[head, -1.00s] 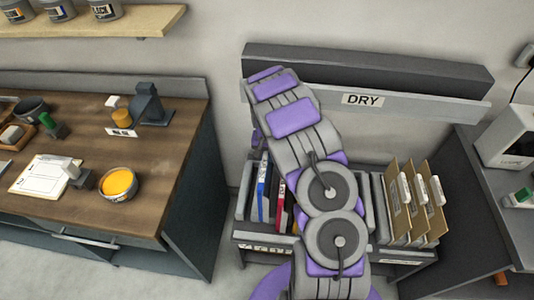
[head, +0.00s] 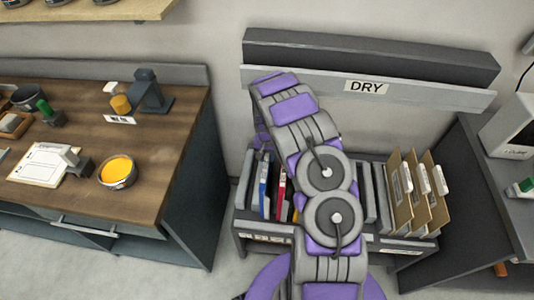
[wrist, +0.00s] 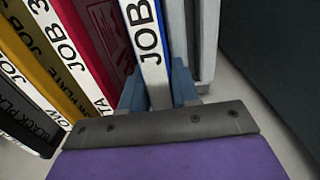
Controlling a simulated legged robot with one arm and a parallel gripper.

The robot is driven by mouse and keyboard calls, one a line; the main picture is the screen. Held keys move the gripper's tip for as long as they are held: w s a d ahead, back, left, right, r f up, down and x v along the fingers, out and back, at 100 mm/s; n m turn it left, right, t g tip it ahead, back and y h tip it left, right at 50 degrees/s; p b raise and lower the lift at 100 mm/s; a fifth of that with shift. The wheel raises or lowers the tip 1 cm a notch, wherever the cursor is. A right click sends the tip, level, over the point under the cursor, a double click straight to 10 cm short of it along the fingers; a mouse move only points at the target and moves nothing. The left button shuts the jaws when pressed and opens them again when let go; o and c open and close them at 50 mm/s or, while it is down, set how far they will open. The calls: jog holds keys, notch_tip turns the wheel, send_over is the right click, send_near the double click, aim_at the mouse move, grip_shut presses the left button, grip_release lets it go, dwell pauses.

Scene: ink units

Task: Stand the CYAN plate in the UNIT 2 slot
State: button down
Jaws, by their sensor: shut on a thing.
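The cyan plate, which looks blue, stands upright with a white JOB spine (wrist: 150,50) in the wrist view. My gripper (wrist: 158,92) is shut on that spine, with a blue-grey finger on each side. In the head view the blue plate (head: 264,188) stands at the left of the rack under the DRY sign, beside a magenta plate (head: 281,192). The magenta plate (wrist: 100,40) also shows close on its left in the wrist view. My arm hides much of the rack and most of the gripper in the head view. No UNIT 2 slot can be made out.
Yellow (wrist: 62,60) and black (wrist: 25,130) plates stand left of the magenta one. Several brown boards (head: 420,195) fill the rack's right part. A wooden bench (head: 165,160) with an orange ink tin (head: 117,172) stands left. Bare floor lies between bench and rack.

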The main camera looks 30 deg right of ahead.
jog(key=shift+d+f, duration=0.2)
jog(key=shift+f, duration=0.25)
jog(key=shift+s+a+f, duration=0.1)
jog(key=shift+f, duration=0.25)
dwell(0.4)
jog(key=c, duration=0.8)
grip_release()
jog(key=shift+o, duration=0.2)
notch_tip(320, 180, up, 17)
jog(key=p, duration=0.3)
jog(key=shift+w+r, duration=0.15)
jog(key=shift+w, duration=0.05)
jog(key=shift+r+p, duration=0.9)
jog(key=shift+r, duration=1.6)
